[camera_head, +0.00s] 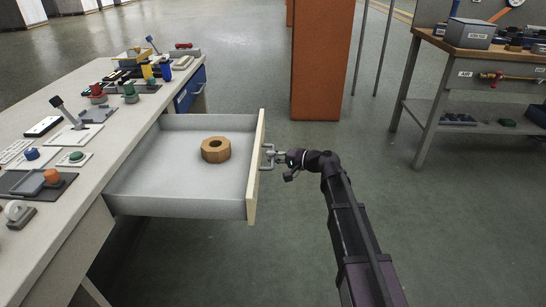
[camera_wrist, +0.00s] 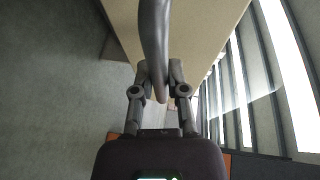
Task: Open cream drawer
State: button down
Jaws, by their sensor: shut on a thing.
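The cream drawer (camera_head: 256,172) is pulled well out of the grey bench, and its grey inside shows. A brown hexagonal ring-shaped nut (camera_head: 216,150) lies in it. My gripper (camera_head: 274,156) is at the drawer's front, on its grey handle (camera_head: 266,162). In the wrist view the handle (camera_wrist: 154,40) runs between the two fingers of my gripper (camera_wrist: 160,78), which are shut on it. The cream front (camera_wrist: 205,25) is just beyond the fingers.
A blue drawer (camera_head: 190,92) sits further along the bench. The bench top (camera_head: 100,165) carries several switches and buttons. An orange pillar (camera_head: 321,60) stands behind. A workbench (camera_head: 490,52) is at right. Open floor (camera_head: 450,230) lies right of my arm.

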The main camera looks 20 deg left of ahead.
jog(key=shift+w+a, duration=0.1)
jog(key=shift+w, duration=0.15)
jog(key=c, duration=0.6)
grip_release()
jog(key=shift+a, duration=0.1)
jog(key=shift+c, duration=0.2)
jog(key=shift+s, duration=0.15)
